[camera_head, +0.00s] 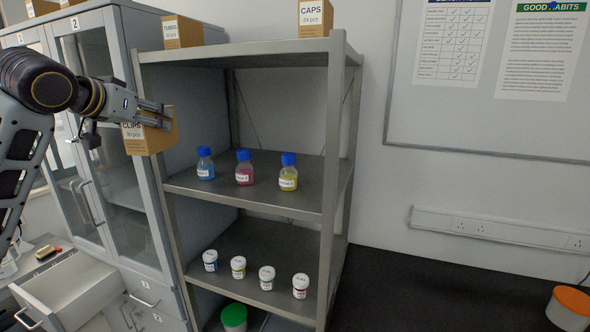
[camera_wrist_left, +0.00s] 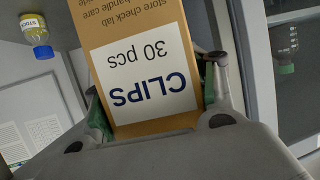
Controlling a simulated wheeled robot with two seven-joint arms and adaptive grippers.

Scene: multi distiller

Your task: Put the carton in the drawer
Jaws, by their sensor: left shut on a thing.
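The brown carton (camera_head: 150,139) has a white label reading CLIPS 30 pcs. My left gripper (camera_head: 160,115) is shut on it and holds it in the air in front of the shelf's left post. In the left wrist view the carton (camera_wrist_left: 140,70) sits between the two fingers (camera_wrist_left: 155,105), its label upside down. An open drawer (camera_head: 66,290) juts out at the lower left, below the carton. The visible part of its inside looks empty. My right gripper is not in view.
A metal shelf (camera_head: 255,187) holds three blue-capped bottles and several small jars. Cartons marked TUBES (camera_head: 183,32) and CAPS (camera_head: 316,17) stand on its top. A glass-door cabinet (camera_head: 118,130) stands left. A dark worktop (camera_head: 430,290) lies right.

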